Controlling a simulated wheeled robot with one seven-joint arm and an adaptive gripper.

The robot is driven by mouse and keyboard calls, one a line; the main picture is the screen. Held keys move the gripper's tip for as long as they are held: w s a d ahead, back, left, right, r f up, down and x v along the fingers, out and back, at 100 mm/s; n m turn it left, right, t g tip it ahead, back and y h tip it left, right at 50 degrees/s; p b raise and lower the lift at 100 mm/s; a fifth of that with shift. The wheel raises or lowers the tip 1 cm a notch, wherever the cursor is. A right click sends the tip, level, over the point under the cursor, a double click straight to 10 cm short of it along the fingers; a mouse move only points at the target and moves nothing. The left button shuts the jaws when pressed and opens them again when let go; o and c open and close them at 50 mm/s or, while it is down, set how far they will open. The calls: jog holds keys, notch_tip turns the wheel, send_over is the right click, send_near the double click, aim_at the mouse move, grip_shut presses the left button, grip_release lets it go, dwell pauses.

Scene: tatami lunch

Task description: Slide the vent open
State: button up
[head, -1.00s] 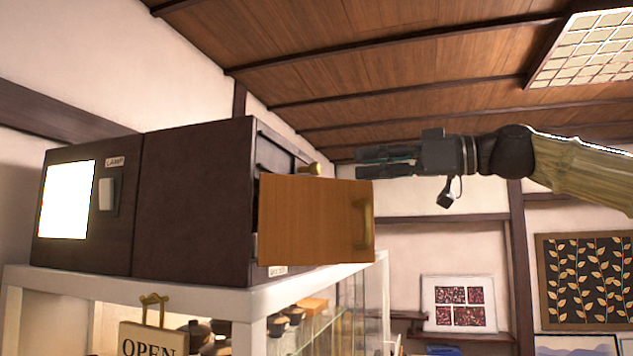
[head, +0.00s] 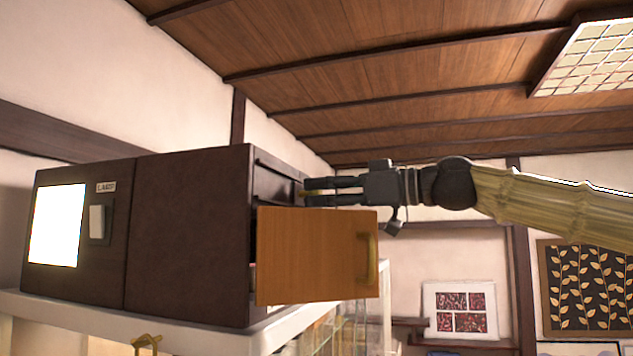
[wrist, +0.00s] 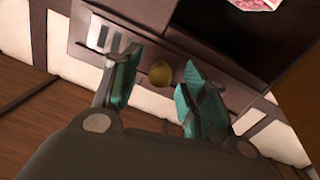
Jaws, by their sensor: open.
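The vent, on the side face of the dark brown cabinet (head: 190,230), shows pale slots (wrist: 104,36) in the wrist view, beside a round brass knob (wrist: 160,74). My gripper (head: 312,192) has reached that face in the head view, its fingers level with the knob and partly hiding it. In the wrist view, its teal-lined fingers (wrist: 157,78) are apart, one on each side of the knob. I cannot tell whether either finger touches it. The vent is mostly hidden in the head view because its face is seen edge-on.
A lamp switch (head: 97,222) and a bright panel (head: 57,226) are on the cabinet's left. A white-framed glass case (head: 180,335) supports the cabinet. Right of the drawer is open space.

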jog(key=shift+x, duration=0.85)
grip_shut()
jog(key=shift+s+f, duration=0.1)
